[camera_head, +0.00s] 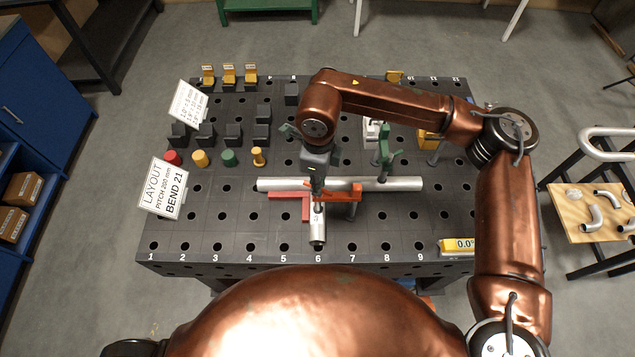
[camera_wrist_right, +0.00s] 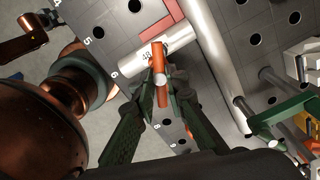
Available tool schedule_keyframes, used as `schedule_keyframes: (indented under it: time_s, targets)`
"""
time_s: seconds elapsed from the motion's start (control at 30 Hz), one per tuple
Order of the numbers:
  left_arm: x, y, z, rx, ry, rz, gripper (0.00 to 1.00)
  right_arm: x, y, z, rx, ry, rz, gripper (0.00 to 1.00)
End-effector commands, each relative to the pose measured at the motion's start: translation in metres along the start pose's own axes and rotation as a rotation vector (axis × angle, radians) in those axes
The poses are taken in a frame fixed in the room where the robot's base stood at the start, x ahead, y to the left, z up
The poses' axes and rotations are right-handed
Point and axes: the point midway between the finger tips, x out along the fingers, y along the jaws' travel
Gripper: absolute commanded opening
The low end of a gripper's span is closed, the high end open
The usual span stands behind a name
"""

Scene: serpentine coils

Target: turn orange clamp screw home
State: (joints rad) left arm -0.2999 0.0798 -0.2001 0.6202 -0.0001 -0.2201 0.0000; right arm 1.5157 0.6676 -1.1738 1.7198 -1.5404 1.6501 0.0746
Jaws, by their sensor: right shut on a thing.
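The orange clamp (camera_head: 354,200) stands on the dark fixture table, its arm reaching left over the short grey tube (camera_head: 318,232). In the right wrist view, its orange screw and arm (camera_wrist_right: 158,62) show over the tube. My right gripper (camera_head: 317,188) points down at the left end of the clamp arm. It is shut on the clamp screw; in the right wrist view its dark green fingers (camera_wrist_right: 160,88) close around the orange part. The fingers partly hide the screw, so its thread and its contact with the tube cannot be made out. My left gripper is not in view.
A long grey tube (camera_head: 400,184) lies across the table behind the clamp. A red angle piece (camera_head: 290,196) lies left of it. A green clamp (camera_head: 384,150) stands behind right. Coloured pegs (camera_head: 229,158) and black blocks (camera_head: 205,135) stand left.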

Motion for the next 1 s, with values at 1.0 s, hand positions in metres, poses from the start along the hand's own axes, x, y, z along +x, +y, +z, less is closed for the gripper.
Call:
schedule_keyframes:
  time_s: [1.0]
  targets:
    - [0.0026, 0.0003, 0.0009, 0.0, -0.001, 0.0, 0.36, -0.0022, -0.0012, 0.001, 0.159, -0.005, -0.003, 0.0]
